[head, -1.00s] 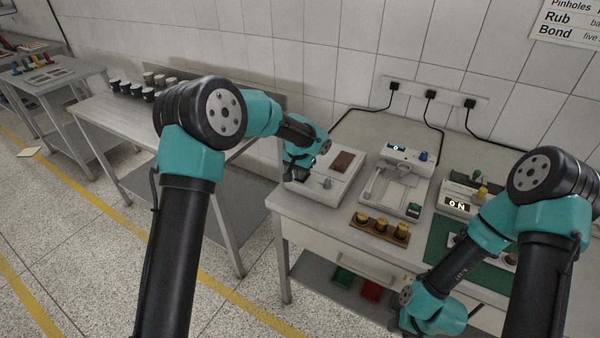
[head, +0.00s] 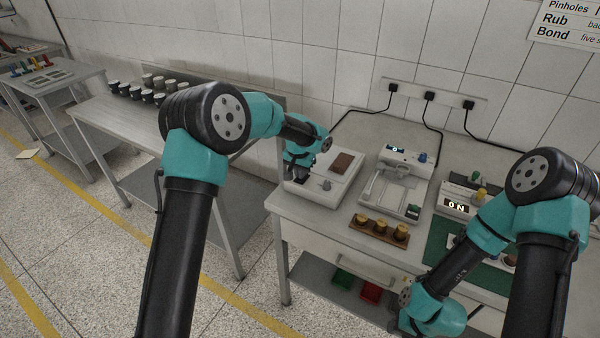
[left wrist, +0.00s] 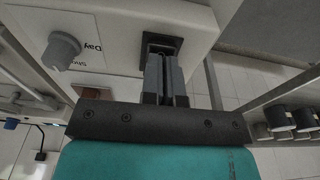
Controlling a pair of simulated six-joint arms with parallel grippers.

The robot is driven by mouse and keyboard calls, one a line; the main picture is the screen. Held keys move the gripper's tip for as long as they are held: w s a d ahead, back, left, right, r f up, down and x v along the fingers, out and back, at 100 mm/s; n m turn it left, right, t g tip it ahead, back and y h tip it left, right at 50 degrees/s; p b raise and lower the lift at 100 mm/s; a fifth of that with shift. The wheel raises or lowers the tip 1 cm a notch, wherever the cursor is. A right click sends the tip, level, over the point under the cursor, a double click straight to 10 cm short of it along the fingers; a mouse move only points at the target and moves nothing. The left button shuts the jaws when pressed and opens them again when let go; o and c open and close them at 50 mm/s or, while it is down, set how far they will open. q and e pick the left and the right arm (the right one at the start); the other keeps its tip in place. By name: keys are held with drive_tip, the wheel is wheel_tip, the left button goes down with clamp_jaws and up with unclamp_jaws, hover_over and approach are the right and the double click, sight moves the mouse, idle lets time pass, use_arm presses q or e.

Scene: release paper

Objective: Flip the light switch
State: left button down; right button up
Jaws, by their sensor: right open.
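A white box (head: 333,189) with a grey knob and a brown panel stands at the bench's left end. The left wrist view shows a black square switch recess (left wrist: 160,42) on its face, near the grey knob (left wrist: 62,50) and the word "Day". My left gripper (left wrist: 162,66) has its two fingers close together, with their tips at this recess; they hide part of it, and I cannot tell whether they touch the switch. In the head view my left gripper (head: 299,176) is over the box's left part. My right gripper (head: 424,320) hangs low at the bench front, its fingers hardly visible.
Right of the box are a white device with a display (head: 398,176), a wooden holder with brown-topped pieces (head: 379,228), a unit reading "ON" (head: 457,206) and a green mat (head: 440,238). Cables run to wall sockets. Several cups stand on the left table (head: 90,110).

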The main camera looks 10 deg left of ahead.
use_arm(q)
drive_tip(key=shift+w+d+r, duration=0.1)
drive_tip(key=shift+d+r, duration=0.05)
drive_tip(key=shift+r, duration=0.15)
wheel_tip(320, 180, up, 13)
drive_tip(key=s, duration=0.1)
drive_tip(key=shift+s+a+r, duration=0.2)
drive_tip(key=shift+s+a, duration=0.2)
drive_tip(key=shift+a, duration=0.05)
